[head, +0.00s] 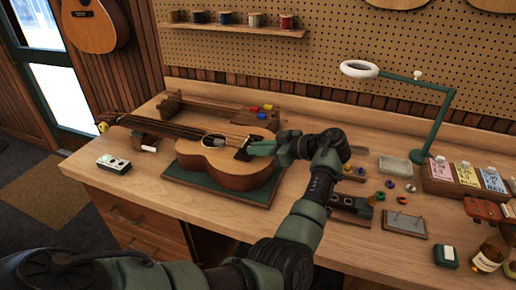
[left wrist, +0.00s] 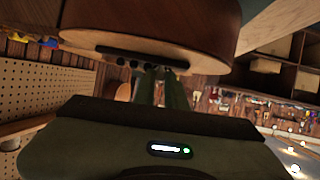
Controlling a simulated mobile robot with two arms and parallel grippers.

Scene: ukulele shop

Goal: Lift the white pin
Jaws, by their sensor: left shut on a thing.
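The ukulele (head: 225,160) lies face up on a dark green mat (head: 262,198) on the workbench, neck to the left. Its dark bridge (head: 243,154) is at the right part of the body; in the left wrist view the bridge (left wrist: 112,52) shows as a dark bar with several dark knobs. My left gripper (head: 250,149) reaches in from the right, with its fingertips at the bridge. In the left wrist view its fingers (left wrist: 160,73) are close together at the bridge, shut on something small. The white pin itself is hidden by the fingers. My right gripper is not in view.
A small white-topped device (head: 113,164) lies left of the mat. A green lamp (head: 436,125) rises at the back right. My arm crosses the bench front.

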